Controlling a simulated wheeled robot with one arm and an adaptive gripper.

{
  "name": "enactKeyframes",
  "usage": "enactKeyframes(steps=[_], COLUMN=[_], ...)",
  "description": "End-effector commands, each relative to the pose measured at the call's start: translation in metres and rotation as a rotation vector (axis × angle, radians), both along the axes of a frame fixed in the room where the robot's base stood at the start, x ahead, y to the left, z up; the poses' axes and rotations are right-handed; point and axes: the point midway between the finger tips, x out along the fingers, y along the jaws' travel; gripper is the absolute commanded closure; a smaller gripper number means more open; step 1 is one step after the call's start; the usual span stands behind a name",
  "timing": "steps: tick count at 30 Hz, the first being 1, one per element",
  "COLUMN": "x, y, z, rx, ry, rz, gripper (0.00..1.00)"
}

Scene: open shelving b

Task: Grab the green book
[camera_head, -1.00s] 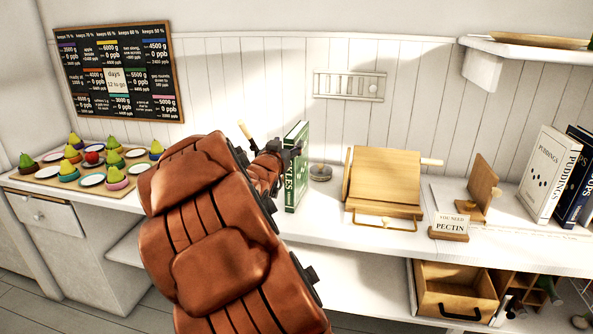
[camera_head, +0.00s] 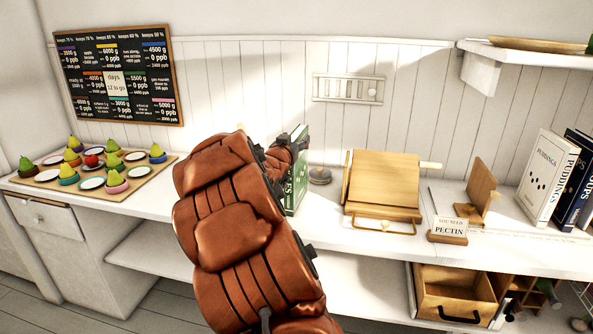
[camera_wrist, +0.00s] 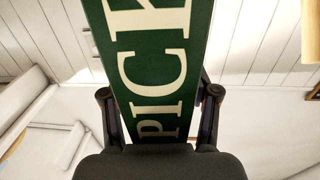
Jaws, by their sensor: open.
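The green book (camera_head: 299,185) stands upright on the white counter, its lower part showing behind my arm in the head view. In the wrist view the green book (camera_wrist: 155,60) shows its spine with large cream letters reading "PICK". My gripper (camera_wrist: 160,112) is open, with one finger on each side of the spine. The wrist view does not show clearly whether the fingers touch the covers. In the head view my gripper (camera_head: 293,142) is at the upper part of the book, and my arm hides the left side of it.
A round grey weight (camera_head: 320,176) sits just right of the book. A wooden stand (camera_head: 384,180) and a "PECTIN" sign (camera_head: 448,228) stand farther right. White and blue books (camera_head: 548,178) are at the far right. A tray of pears (camera_head: 130,181) lies at left.

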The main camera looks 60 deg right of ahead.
Motion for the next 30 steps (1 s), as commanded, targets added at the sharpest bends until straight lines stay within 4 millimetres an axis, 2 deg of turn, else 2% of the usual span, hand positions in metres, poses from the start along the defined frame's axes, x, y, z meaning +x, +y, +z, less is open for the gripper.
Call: enactKeyframes(steps=[2, 18, 30], x=[0.0001, 0.0, 0.0], y=[0.0001, 0.0002, 0.0002], z=[0.0001, 0.0004, 0.0012], rx=[0.0, -0.001, -0.002], ry=[0.0, 0.0, -0.002], rz=[0.0, 0.0, 0.0], gripper=[0.43, 0.99, 1.0])
